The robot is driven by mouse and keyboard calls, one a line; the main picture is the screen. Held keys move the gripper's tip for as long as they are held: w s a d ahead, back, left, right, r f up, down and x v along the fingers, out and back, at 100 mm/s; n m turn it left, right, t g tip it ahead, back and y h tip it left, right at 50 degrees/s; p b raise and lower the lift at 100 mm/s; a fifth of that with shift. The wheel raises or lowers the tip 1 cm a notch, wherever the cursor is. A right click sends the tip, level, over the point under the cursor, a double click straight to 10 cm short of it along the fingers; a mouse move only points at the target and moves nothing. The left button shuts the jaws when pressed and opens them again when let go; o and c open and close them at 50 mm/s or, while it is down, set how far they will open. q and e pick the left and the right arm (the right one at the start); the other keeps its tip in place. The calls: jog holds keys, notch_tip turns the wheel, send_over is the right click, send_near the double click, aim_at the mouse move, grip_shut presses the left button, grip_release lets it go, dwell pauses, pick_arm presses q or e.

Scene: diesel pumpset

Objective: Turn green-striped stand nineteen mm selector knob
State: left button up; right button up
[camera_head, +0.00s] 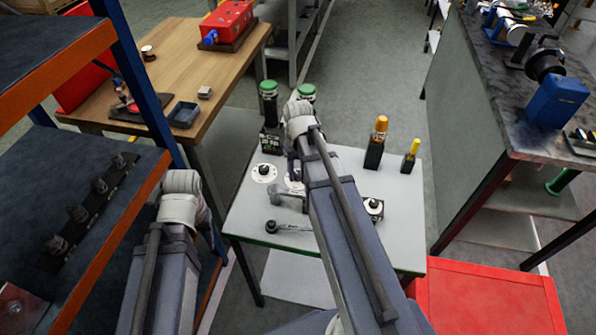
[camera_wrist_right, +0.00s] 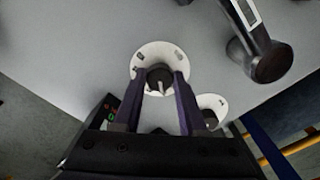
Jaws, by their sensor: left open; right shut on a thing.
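The green-edged stand (camera_head: 330,170) is a pale table below my arms in the head view. A dark selector knob on a round white dial (camera_wrist_right: 160,57) is centred in the right wrist view. My right gripper (camera_wrist_right: 160,82) is shut on this knob (camera_wrist_right: 159,80), one finger on each side. In the head view the right gripper (camera_head: 294,182) is at the stand's left half, and my arm partly hides the dial. My left gripper (camera_head: 214,232) is beside the stand's left edge, apart from it, its fingers barely visible; it is open and empty.
Another white dial knob (camera_head: 263,173) sits close by on the left. A boxed knob (camera_head: 373,207) and two yellow-topped tools (camera_head: 377,138) are to the right. Green-capped cylinders (camera_head: 268,95) stand behind. A blue-orange shelf (camera_head: 85,225) borders my left arm.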

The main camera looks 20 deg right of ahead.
grip_shut()
jog(key=shift+m, duration=0.3)
jog(key=m, duration=0.5)
jog(key=shift+m, duration=0.7)
jog(key=o, duration=0.9)
grip_release()
jog(key=shift+r, duration=0.15)
